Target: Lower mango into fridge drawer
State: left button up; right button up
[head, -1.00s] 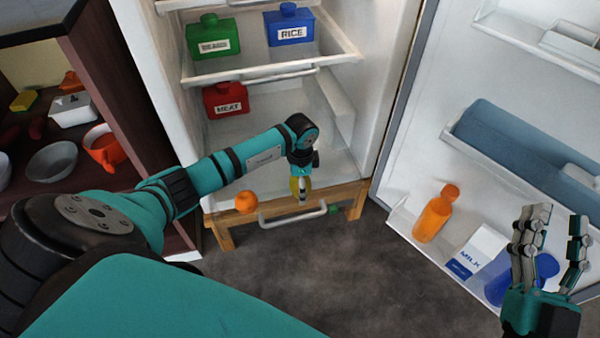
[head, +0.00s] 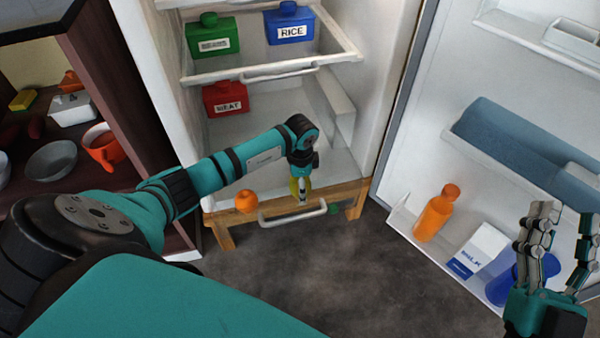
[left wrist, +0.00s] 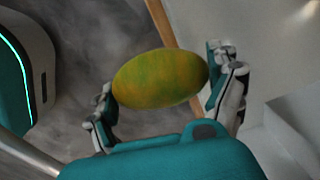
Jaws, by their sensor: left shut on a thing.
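The yellow-green mango (head: 294,185) is held by my left gripper (head: 301,192) over the front of the low fridge drawer, whose pale handle (head: 293,214) faces me. In the left wrist view the mango (left wrist: 160,78) lies lengthwise between the two fingers of the left gripper (left wrist: 163,90). In the head view my gripper hides much of the mango. I cannot tell its exact height above the drawer floor. My right gripper (head: 560,240) is open and empty at the right, near the fridge door.
An orange (head: 246,201) and a small green thing (head: 333,208) show at the drawer front. Above are a red meat box (head: 226,99) and a shelf with green and blue boxes. The open door (head: 408,150) holds bottles and milk. A cupboard stands left; the floor is clear.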

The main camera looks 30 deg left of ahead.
dwell(0.5)
dwell(0.3)
pick_arm(q)
jog(key=o, duration=1.1)
jog(key=shift+f, duration=0.1)
jog(key=r, duration=1.2)
jog(key=shift+s+d, duration=0.2)
jog(key=shift+s, duration=0.05)
